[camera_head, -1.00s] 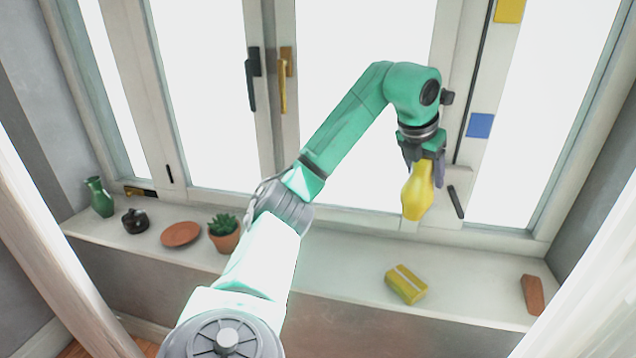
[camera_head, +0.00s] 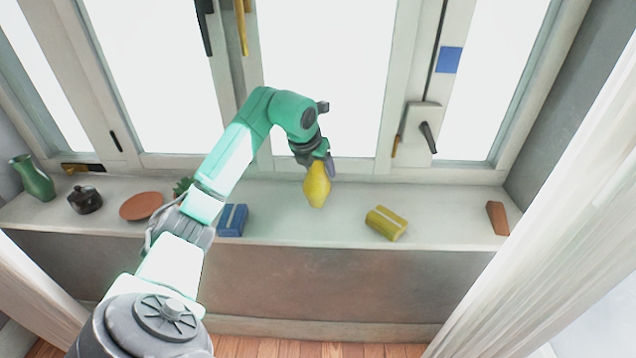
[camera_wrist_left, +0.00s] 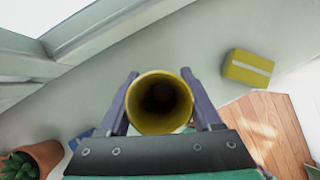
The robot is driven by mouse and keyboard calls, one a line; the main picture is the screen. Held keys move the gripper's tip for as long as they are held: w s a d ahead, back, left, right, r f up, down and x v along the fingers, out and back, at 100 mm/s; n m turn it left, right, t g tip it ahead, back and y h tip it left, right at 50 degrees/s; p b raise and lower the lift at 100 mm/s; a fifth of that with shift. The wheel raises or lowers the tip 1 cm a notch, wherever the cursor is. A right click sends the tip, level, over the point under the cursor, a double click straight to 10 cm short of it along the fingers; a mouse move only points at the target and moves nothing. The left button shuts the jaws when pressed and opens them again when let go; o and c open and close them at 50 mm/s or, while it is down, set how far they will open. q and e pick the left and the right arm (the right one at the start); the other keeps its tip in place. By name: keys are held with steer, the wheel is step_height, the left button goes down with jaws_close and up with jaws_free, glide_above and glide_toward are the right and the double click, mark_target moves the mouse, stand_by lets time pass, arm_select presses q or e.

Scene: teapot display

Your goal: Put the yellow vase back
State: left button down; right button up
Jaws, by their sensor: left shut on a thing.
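The yellow vase (camera_head: 317,184) is upright in my left gripper (camera_head: 318,162), over the middle of the white window sill (camera_head: 270,215). The gripper is shut on its upper part. In the left wrist view, the vase's round open mouth (camera_wrist_left: 160,103) sits between the two purple fingers of the gripper (camera_wrist_left: 162,95). I cannot tell whether the vase's base touches the sill. My right gripper is not in view.
On the sill, a blue box (camera_head: 233,220) and a potted succulent (camera_head: 182,187) stand left of the vase. A yellow box (camera_head: 386,223) lies to its right, with a reddish-brown block (camera_head: 497,218) further right. A terracotta plate (camera_head: 141,206), dark pot (camera_head: 85,199) and green vase (camera_head: 33,178) stand further left.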

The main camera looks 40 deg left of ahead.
mark_target(313, 167)
arm_select(q)
step_height(313, 167, down, 4)
steer(key=shift+d, duration=0.1)
steer(key=shift+f, duration=0.1)
steer(key=shift+c, duration=0.3)
jaws_free()
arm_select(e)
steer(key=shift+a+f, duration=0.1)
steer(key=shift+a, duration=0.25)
arm_select(q)
steer(key=shift+r, duration=0.2)
steer(key=shift+s+r, duration=0.15)
steer(key=shift+r, duration=0.15)
steer(key=b+v, duration=0.1)
steer(key=v, duration=1)
steer(key=shift+s+r, duration=0.1)
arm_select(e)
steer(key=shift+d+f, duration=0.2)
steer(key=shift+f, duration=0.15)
